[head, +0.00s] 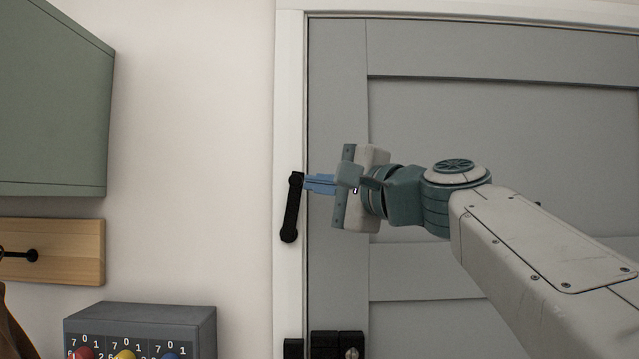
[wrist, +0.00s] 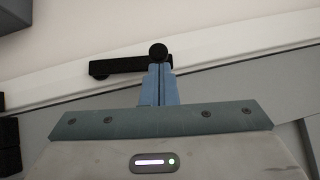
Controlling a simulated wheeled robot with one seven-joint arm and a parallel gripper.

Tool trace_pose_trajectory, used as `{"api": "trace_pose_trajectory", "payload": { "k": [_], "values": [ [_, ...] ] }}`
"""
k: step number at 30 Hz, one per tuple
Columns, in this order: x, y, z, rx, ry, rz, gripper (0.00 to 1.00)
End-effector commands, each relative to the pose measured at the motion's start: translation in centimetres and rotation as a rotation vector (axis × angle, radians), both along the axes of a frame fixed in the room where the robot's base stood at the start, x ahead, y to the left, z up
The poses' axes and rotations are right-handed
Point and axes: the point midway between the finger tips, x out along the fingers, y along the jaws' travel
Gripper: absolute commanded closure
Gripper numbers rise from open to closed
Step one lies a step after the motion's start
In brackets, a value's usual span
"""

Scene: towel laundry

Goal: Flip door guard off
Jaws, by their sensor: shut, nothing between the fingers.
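The door guard (head: 290,210) is a black bar on the white door frame, left of the grey door (head: 450,160). It hangs down, slightly tilted, from its upper end. In the wrist view the guard (wrist: 130,66) lies across the white frame, with a round black knob at one end. My gripper (head: 306,184) has blue fingers, shut and empty. Its fingertips are at the guard's upper end in the head view. In the wrist view the fingertips (wrist: 159,68) are right by the knob; I cannot tell whether they touch it.
A black latch (head: 337,345) sits lower on the door edge. Left on the wall are a green cabinet (head: 50,100), a wooden hook board (head: 60,252) and a grey box (head: 140,318) with coloured knobs. The wall between cabinet and frame is clear.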

Motion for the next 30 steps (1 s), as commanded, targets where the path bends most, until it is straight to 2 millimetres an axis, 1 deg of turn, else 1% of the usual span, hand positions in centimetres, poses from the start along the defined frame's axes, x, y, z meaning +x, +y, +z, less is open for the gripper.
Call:
{"api": "trace_pose_trajectory", "payload": {
  "k": [8, 18, 20, 23, 26, 27, 30],
  "values": [
    [0.1, 1.6, 0.8, 0.000, 0.000, 0.002, 1.00],
    [0.1, 1.4, 0.8, 0.000, 0.000, 0.000, 1.00],
    [0.1, 1.1, 0.8, 0.001, 0.000, 0.000, 1.00],
    [0.0, -0.2, 0.7, 0.001, -0.001, -0.001, 1.00],
    [0.0, -2.2, 0.7, 0.000, 0.000, -0.001, 1.00],
    [-0.5, -3.0, 0.6, 0.001, -0.002, 0.001, 1.00],
    [-2.5, -4.5, 0.5, 0.000, -0.005, 0.001, 1.00]
  ]
}}
